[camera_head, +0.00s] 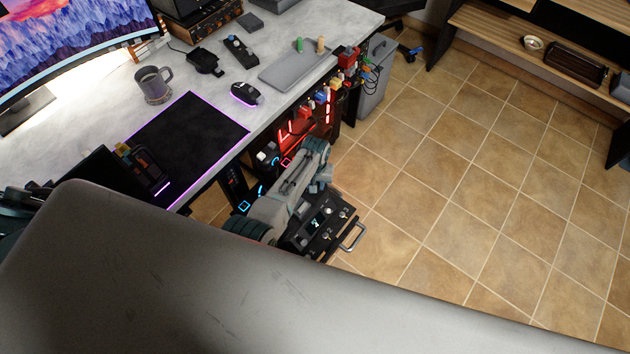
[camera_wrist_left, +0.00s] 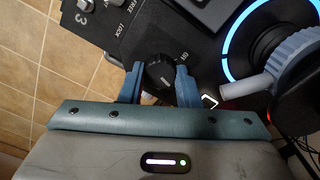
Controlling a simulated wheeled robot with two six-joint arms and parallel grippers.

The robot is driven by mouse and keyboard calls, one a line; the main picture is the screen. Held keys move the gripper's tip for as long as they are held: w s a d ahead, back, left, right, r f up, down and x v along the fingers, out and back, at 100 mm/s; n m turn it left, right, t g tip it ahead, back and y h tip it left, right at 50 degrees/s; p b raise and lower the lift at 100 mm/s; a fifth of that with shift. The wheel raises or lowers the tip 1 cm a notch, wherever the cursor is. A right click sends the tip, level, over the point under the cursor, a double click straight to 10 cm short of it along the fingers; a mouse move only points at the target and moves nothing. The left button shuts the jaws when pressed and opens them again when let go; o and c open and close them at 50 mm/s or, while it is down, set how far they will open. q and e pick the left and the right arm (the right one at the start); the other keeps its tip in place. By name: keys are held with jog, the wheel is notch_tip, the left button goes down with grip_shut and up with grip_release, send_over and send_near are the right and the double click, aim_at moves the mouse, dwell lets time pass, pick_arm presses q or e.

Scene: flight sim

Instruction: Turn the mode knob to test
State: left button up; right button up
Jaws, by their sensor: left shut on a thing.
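In the left wrist view a round black knob (camera_wrist_left: 159,73) sits on a dark panel (camera_wrist_left: 150,30). The two blue fingers of my left gripper (camera_wrist_left: 159,84) are on either side of the knob and shut on it. A small pale mark shows at the knob's lower edge, but I cannot read its setting. In the head view a black control box (camera_head: 322,228) with a small display and a metal handle stands by the desk. My grey arm covers part of it. My right gripper is not in view.
In the left wrist view a dark dial with a blue light ring (camera_wrist_left: 262,45) and a grey-blue lever (camera_wrist_left: 285,62) are close at the right. In the head view the desk (camera_head: 215,80) carries a mug (camera_head: 153,84) and mouse (camera_head: 244,93). The tiled floor (camera_head: 470,170) is clear at right.

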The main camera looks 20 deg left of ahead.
pick_arm(q)
jog(key=shift+m, duration=0.4)
jog(key=o, duration=1)
jog(key=shift+r, duration=5.45)
jog(key=shift+f, duration=0.1)
